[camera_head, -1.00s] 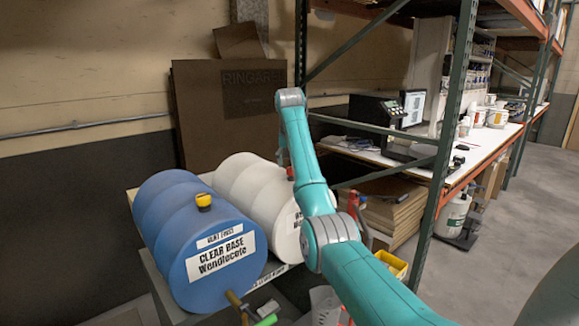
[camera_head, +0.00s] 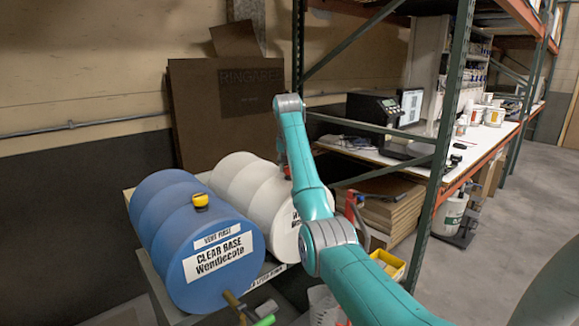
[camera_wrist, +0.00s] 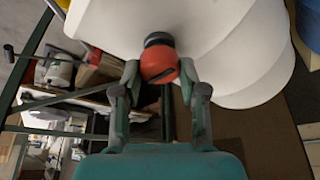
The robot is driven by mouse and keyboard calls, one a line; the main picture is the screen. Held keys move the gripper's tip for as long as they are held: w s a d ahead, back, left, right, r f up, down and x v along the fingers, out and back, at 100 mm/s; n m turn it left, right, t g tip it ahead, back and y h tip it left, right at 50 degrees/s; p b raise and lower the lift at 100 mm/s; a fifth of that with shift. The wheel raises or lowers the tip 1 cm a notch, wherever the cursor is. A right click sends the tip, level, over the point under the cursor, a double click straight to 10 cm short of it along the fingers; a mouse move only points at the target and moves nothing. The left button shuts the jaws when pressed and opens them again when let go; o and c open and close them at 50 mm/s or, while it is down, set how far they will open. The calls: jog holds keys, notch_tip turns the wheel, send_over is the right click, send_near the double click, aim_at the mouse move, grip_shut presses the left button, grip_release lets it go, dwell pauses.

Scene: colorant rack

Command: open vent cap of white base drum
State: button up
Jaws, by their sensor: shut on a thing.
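The white base drum (camera_head: 251,189) lies on its side on a stand, to the right of the blue drum, partly hidden by my arm. In the wrist view the white drum (camera_wrist: 225,35) fills the top, with a red-orange vent cap (camera_wrist: 159,64) on a dark neck at its surface. My gripper (camera_wrist: 160,76) is shut on the vent cap, one finger on each side.
The blue drum (camera_head: 190,237), labelled clear base, has a yellow cap (camera_head: 201,201). A green rack upright (camera_head: 446,140) and a yellow bin (camera_head: 388,264) stand to the right. A workbench (camera_head: 480,146) runs behind. Brown cardboard (camera_head: 207,115) leans on the wall.

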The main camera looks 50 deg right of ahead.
jog(key=n, duration=0.2)
jog(key=n+t+y, duration=0.1)
jog(key=n, duration=0.2)
jog(key=shift+s+d+y, duration=0.1)
jog(key=shift+y, duration=0.2)
jog(key=n, duration=0.2)
jog(key=n+t+y, duration=0.1)
jog(key=n, duration=0.1)
jog(key=shift+d+n+y, duration=0.1)
jog(key=shift+n+y, duration=0.2)
jog(key=n+y, duration=0.1)
jog(key=n, duration=0.3)
jog(key=shift+y, duration=0.4)
jog(key=shift+d+n+y, duration=0.1)
jog(key=shift+n+y, duration=0.4)
jog(key=shift+n, duration=1.1)
jog(key=shift+f+n+g, duration=0.1)
jog(key=shift+n+g, duration=0.3)
jog(key=shift+n, duration=0.2)
jog(key=o, duration=1.1)
jog(key=shift+o, duration=0.2)
